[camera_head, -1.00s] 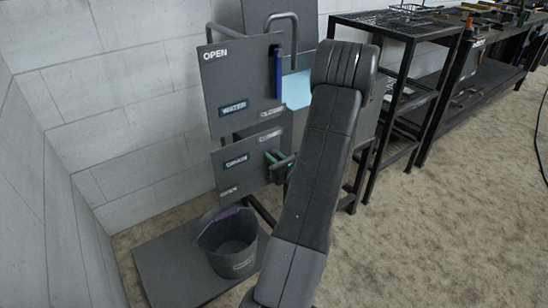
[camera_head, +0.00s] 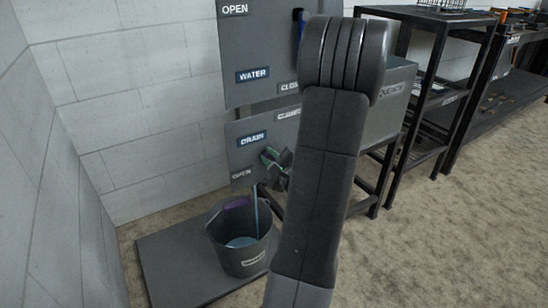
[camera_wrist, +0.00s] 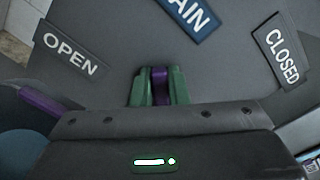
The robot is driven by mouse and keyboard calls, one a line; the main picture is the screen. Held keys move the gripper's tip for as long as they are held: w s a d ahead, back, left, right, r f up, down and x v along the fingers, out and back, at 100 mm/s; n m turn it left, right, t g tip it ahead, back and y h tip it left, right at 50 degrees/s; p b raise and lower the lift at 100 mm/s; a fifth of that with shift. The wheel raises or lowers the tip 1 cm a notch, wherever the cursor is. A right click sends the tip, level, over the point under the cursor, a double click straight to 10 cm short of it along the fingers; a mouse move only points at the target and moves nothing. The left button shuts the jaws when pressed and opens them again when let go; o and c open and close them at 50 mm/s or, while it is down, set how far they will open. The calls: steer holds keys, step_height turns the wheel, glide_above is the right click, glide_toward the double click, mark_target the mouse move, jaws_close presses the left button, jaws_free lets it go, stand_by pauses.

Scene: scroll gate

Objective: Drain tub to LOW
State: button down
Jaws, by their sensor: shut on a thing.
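The grey drain panel (camera_head: 243,150) bears a DRAIN label, with CLOSED at its upper right and OPEN at its lower left. My gripper (camera_head: 272,158) is at this panel. In the wrist view its green fingers (camera_wrist: 157,90) are shut on a purple drain handle (camera_wrist: 160,84), between the OPEN and CLOSED labels. A thin blue stream (camera_head: 256,210) falls into the grey bucket (camera_head: 243,258), which holds some blue water (camera_head: 241,242). The grey tub (camera_head: 390,100) is partly hidden behind my arm, and its water level does not show.
Above is the WATER panel (camera_head: 262,50) with a blue handle (camera_head: 298,22). The bucket stands on a dark platform (camera_head: 180,265) by the block wall (camera_head: 150,120). A black shelf rack (camera_head: 430,100) stands to the right. Carpet at the lower right (camera_head: 450,240) is clear.

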steer(key=shift+s+a+f+n, duration=0.3)
steer(key=shift+f+n, duration=0.25)
steer(key=shift+n, duration=0.05)
steer(key=c, duration=1.4)
jaws_free()
steer(key=p+v, duration=0.2)
steer(key=v, duration=1.1)
steer(key=shift+s+d, duration=0.25)
steer(key=shift+s, duration=0.1)
